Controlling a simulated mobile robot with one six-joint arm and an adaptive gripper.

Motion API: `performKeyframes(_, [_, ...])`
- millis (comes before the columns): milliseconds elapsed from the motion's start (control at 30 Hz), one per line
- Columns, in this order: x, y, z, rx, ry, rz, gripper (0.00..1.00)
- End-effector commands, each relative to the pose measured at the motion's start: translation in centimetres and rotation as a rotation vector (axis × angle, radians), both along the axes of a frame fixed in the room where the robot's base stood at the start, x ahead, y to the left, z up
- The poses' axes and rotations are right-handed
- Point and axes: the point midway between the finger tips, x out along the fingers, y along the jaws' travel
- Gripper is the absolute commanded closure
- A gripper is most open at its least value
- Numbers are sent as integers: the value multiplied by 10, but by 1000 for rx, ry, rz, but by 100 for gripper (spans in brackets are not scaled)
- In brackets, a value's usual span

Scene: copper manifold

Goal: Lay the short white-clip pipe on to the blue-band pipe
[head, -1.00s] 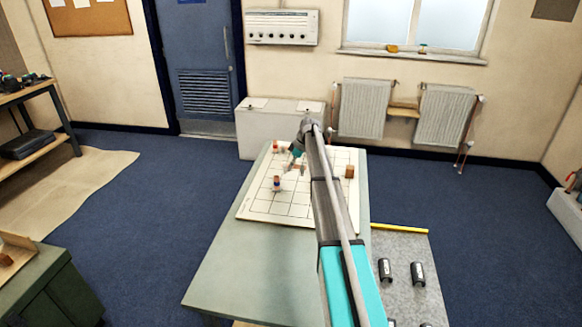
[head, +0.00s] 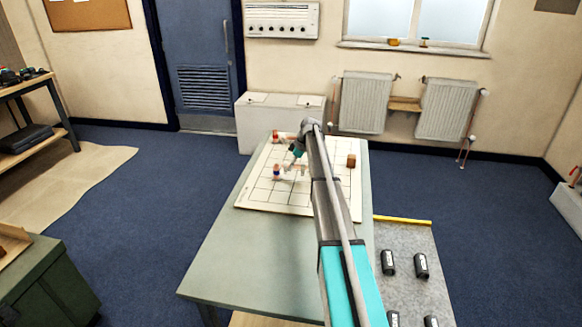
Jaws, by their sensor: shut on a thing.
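The board (head: 262,197) is pale, marked with a dark grid, and lies on the green table. The blue-band pipe (head: 277,172) is a small orange-copper piece with a blue band, on the board's left half. My gripper (head: 290,166) is over the board, just right of the blue-band pipe. It is shut on a small pale and copper piece, the short white-clip pipe (head: 293,169), low over the board. The piece is tiny and partly hidden by my gripper; I cannot tell whether it touches the blue-band pipe.
Another copper piece with red and white (head: 276,137) stands at the board's back left. A brown block (head: 351,160) is on the right side, beyond my arm. The table's (head: 240,255) front is clear. Black cylinders (head: 421,265) lie on a grey surface at right.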

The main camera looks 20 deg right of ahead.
Motion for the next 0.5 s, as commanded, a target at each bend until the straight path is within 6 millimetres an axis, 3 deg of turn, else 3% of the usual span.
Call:
performKeyframes(200, [0, 0, -19, 0, 0, -1, 100])
performKeyframes(500, [0, -1, -30, 0, 0, -1, 100])
